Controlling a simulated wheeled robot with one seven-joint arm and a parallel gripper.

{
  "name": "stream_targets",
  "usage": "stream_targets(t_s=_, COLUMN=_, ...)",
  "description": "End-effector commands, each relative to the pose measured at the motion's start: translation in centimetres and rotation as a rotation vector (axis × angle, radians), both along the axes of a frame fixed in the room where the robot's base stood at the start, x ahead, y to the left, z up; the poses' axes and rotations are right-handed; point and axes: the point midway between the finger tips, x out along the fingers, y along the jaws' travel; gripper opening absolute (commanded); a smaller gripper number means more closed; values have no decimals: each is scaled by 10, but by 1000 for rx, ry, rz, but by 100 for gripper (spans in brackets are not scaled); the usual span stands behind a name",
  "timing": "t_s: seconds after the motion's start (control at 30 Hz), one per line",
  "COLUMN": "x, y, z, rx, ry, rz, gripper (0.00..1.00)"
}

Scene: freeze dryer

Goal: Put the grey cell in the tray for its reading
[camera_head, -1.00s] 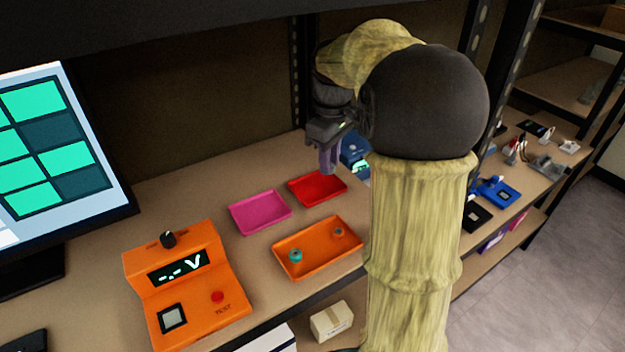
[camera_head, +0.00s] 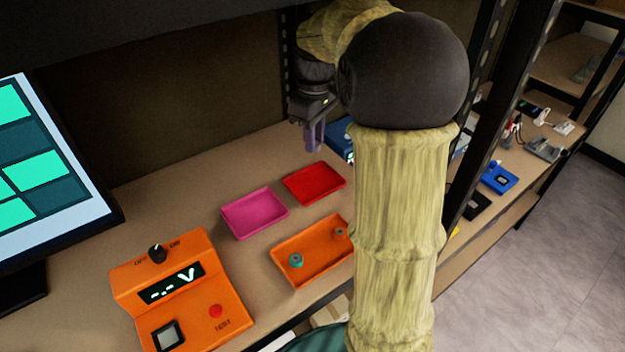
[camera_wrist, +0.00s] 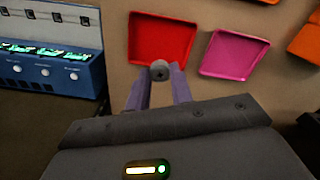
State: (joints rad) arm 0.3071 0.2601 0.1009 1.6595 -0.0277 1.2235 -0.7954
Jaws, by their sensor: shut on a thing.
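My gripper (camera_head: 314,142) is shut on the grey cell (camera_wrist: 160,70), a small round piece with a cross mark on top. In the head view the cell cannot be made out. The gripper hangs above the shelf top, behind the red tray (camera_head: 314,183). In the wrist view the cell shows between the fingertips, just in front of the red tray's near edge (camera_wrist: 150,62). A pink tray (camera_head: 254,213) lies left of the red one. An orange tray (camera_head: 318,262) in front holds a teal cell (camera_head: 295,261) and an orange cell (camera_head: 340,234).
An orange tester (camera_head: 190,290) with a dial, red button and "-.- V" display stands at front left, near a monitor (camera_head: 50,150). A blue device (camera_wrist: 50,60) with lit displays stands beside the red tray. A shelf post (camera_head: 510,120) rises at right.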

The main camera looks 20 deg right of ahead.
Motion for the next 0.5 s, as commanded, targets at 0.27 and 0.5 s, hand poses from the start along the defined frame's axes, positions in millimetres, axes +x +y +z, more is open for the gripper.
stream_targets(t_s=0.27, x=0, y=0, z=-3, rx=0, ry=1, rz=0, gripper=10)
stream_targets(t_s=0.5, x=-1, y=0, z=-42, rx=2, ry=5, rz=0, gripper=10)
